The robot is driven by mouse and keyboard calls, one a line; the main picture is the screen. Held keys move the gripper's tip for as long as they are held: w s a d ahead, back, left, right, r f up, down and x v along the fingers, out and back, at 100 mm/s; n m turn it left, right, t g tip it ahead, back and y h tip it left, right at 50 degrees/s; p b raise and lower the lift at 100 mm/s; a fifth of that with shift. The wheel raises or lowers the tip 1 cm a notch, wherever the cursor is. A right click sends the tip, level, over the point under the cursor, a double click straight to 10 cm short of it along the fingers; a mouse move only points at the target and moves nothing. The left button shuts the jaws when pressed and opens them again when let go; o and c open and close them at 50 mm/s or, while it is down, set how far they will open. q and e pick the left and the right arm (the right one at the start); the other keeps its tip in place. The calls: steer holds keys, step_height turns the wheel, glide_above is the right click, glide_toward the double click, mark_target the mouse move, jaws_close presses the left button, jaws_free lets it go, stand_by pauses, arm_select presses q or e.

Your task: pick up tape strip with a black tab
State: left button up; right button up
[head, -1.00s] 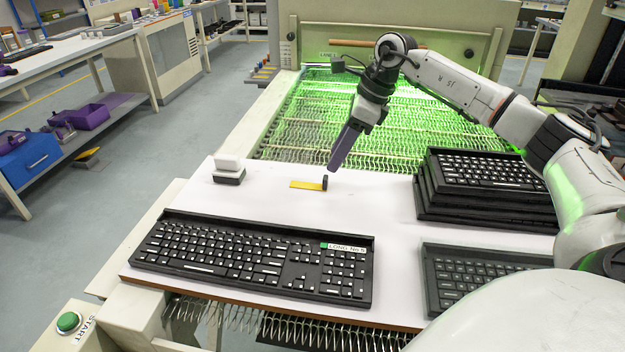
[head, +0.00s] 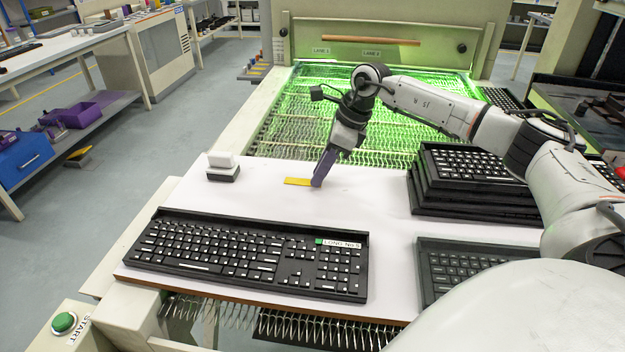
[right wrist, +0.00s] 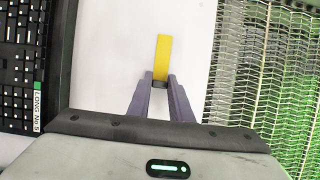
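The yellow tape strip (head: 297,181) lies flat on the white tabletop, behind the front keyboard. It also shows in the right wrist view (right wrist: 163,52), with its black tab (right wrist: 160,84) at the end towards my gripper. My right gripper (head: 317,183) points down at the tab end, its purple fingertips low at the table. In the right wrist view my right gripper (right wrist: 160,77) has one finger on each side of the tab, with little or no gap. Whether the fingers press on it I cannot tell. In the head view the fingers hide the tab. My left gripper is not in view.
A black keyboard (head: 245,255) with a "LONG No 5" label lies in front. A stack of keyboards (head: 470,180) and another keyboard (head: 470,270) are at the right. A small white-and-black block (head: 223,168) stands left of the strip. A green-lit mesh conveyor (head: 300,110) lies behind.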

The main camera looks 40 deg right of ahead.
jaws_close()
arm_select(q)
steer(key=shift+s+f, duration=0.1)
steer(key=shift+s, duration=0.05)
arm_select(e)
steer(key=shift+r, duration=0.1)
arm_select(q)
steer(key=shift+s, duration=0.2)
arm_select(e)
step_height(320, 180, up, 10)
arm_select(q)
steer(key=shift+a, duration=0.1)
arm_select(e)
jaws_free()
jaws_close()
steer(key=shift+s, duration=0.1)
